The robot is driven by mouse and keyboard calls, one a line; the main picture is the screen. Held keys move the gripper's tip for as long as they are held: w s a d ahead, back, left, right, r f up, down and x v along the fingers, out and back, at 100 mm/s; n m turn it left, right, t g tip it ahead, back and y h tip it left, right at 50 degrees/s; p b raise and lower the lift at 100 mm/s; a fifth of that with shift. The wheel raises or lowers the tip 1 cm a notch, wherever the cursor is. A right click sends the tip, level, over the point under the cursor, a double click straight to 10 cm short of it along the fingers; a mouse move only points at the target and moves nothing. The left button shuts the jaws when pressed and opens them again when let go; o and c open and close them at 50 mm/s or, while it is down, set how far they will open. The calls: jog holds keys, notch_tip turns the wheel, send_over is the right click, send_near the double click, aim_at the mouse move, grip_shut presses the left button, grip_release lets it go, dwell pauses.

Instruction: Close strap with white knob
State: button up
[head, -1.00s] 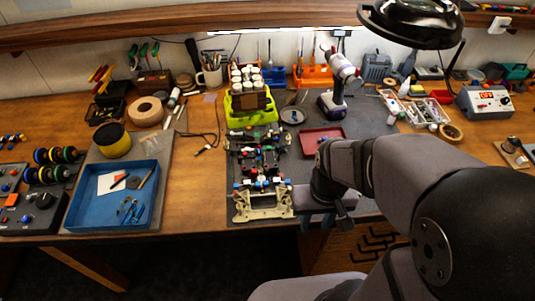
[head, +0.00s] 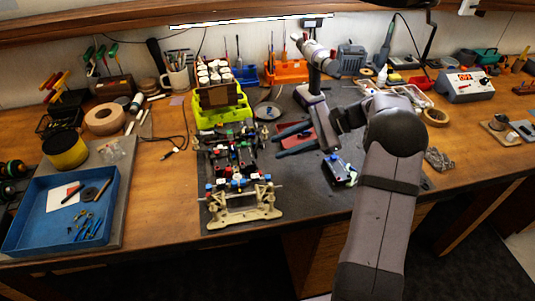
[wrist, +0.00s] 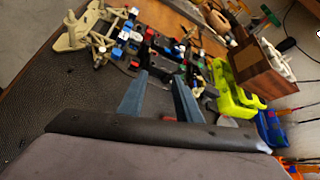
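The RC car chassis (head: 236,160) lies on the dark mat, its cream bumper end (head: 243,210) toward the front edge. It also shows in the wrist view (wrist: 150,48). Small white and blue pieces (head: 238,181) sit across the chassis near the cream end. I cannot tell which of them is the white knob, and the strap is not distinct. My gripper (head: 280,143) is right of the chassis, its two blue-grey fingers spread and pointing left toward it. In the wrist view the fingers (wrist: 158,95) stand apart with nothing between them.
A yellow-green crate (head: 222,112) with white-capped bottles stands behind the chassis. A small dark device (head: 341,169) lies on the mat at right.

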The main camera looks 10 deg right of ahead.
aim_at(262, 145)
jog(key=shift+w+d+f+m+t+y+b, duration=0.2)
jog(key=shift+w+d+m+t+y+b, duration=0.3)
jog(key=shift+w+d, duration=0.55)
jog(key=shift+d+r+y, duration=0.2)
jog(key=shift+d+y, duration=0.1)
jog(key=shift+w+a+f, duration=0.1)
jog(key=shift+w+a, duration=0.1)
jog(key=shift+a, duration=0.35)
jog(key=shift+p+x, duration=1)
jog(key=shift+x, duration=2.15)
jog(key=shift+d, duration=0.1)
grip_shut()
